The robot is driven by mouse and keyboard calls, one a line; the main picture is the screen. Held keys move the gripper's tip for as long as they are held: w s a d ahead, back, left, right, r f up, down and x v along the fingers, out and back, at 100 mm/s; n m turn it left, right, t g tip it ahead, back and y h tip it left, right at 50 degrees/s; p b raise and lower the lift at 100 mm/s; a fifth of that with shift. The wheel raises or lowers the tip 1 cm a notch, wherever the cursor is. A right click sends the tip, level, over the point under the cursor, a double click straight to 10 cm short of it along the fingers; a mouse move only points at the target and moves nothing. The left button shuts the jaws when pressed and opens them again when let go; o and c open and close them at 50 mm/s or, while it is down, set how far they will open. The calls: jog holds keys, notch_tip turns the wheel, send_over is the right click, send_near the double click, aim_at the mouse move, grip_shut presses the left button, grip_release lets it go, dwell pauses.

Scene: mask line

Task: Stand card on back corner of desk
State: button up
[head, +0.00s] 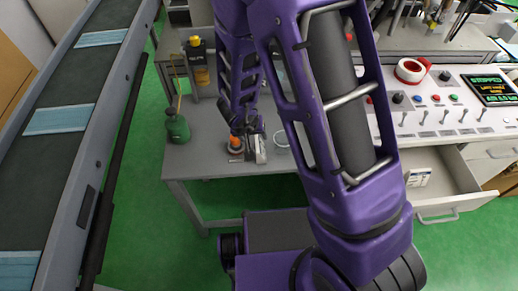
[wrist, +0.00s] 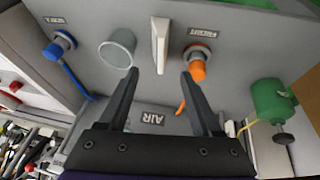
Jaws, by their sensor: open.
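In the head view a pale piece (head: 260,150) beside my gripper looks like the same thing. My gripper (wrist: 158,76) is open and empty, its two fingers pointing at the white piece with a gap to it. In the head view my gripper (head: 247,130) is low over the grey desk (head: 205,137), partly hidden by my arm.
An open drawer (head: 435,190) holds a white printed item. A conveyor (head: 60,90) runs along the left.

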aim_at(257, 144)
jog(key=b+x, duration=0.5)
jog(key=x, duration=0.5)
jog(key=shift+f+b, duration=0.2)
jog(key=shift+b, duration=0.2)
jog(key=shift+r, duration=0.1)
grip_shut()
